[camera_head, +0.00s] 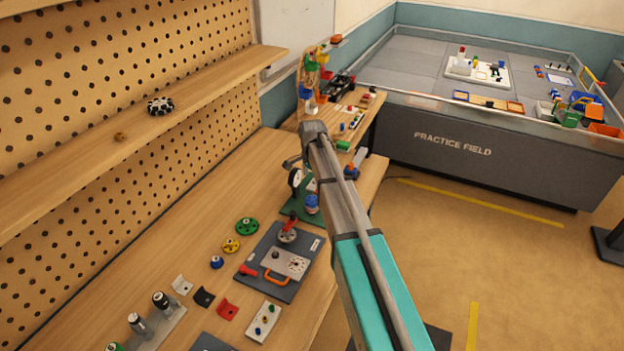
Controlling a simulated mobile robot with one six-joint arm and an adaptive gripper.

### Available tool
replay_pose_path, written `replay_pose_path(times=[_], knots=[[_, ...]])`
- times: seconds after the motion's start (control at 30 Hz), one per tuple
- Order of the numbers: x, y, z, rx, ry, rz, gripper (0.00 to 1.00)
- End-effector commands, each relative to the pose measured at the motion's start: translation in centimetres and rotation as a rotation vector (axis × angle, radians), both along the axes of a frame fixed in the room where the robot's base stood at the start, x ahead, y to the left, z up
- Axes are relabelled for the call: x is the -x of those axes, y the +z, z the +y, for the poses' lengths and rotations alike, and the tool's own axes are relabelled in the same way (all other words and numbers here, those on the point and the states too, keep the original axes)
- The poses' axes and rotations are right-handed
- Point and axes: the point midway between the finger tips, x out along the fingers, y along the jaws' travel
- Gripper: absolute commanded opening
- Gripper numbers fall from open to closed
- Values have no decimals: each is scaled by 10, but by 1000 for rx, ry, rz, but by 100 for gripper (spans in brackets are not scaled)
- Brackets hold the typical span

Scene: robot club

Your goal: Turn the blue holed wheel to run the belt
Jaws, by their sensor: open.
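A green-based rig (298,212) stands on the wooden bench, left of and partly behind my arm. It carries a dark round part with a pale face (295,178) and a small blue wheel-like part (312,204). The blue part is too small to make out holes, and I cannot make out a belt. My arm reaches up from the bottom right to a wrist just above the rig in the picture. My gripper (293,162) shows only as a small grey piece left of the arm. It is open; the rest is hidden by the arm. I cannot tell whether it touches the rig.
A dark panel (259,263) with a red handle and grey plate lies nearer on the bench. Green (247,226), yellow (231,245) and blue (217,262) round parts lie left of it. A pegboard shelf (110,150) overhangs the left.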

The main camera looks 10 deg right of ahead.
Motion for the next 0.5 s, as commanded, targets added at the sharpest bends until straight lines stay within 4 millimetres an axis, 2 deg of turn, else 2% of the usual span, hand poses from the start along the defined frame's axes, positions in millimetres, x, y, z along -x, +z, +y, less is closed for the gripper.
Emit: replay_pose_path(times=[0.03,0.2,0.5], knots=[[0,9,0,0,0,0,100],[0,23,0,0,0,0,100],[0,41,0,0,0,0,100]])
